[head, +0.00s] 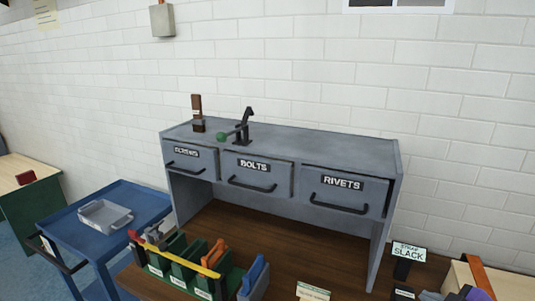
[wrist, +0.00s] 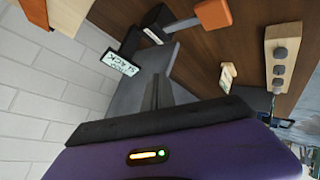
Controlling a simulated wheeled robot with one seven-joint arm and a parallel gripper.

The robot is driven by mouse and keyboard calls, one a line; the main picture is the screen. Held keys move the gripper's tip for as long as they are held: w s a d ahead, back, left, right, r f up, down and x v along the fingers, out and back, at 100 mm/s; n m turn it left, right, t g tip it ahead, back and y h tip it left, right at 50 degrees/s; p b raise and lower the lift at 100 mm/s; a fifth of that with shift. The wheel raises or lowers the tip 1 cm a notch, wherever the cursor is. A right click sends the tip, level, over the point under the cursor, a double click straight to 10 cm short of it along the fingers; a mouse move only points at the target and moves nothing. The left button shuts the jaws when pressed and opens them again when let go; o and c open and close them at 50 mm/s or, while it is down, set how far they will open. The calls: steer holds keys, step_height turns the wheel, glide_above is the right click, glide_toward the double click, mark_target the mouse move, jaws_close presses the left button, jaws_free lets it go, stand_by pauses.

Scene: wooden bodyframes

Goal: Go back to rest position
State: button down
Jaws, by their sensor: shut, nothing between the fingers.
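My gripper (wrist: 156,90) shows in the wrist view as two dark fingers close together beyond a purple body with a small orange and green light. It is shut and empty, and nothing touches its fingertips that I can make out. Behind the fingers is a grey surface, with the brown wooden worktop (wrist: 215,60) beyond it.
A green-knobbed lever (head: 243,128) and a brown upright piece (head: 197,115) stand on the unit. Green bins (head: 190,262) with tools line the worktop's front. A SLACK sign (head: 408,252) stands at right.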

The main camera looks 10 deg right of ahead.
steer(key=s+a+m+t+b, duration=0.1)
steer(key=s+a+m+t, duration=0.1)
steer(key=s+a, duration=1.1)
steer(key=s+a+r+m+t+b, duration=0.1)
steer(key=s+a+m, duration=0.4)
steer(key=s+a, duration=0.8)
steer(key=s+t, duration=0.1)
steer(key=s, duration=0.5)
steer(key=shift+s+r+y, duration=0.2)
steer(key=shift+s+y, duration=0.2)
stand_by(1.1)
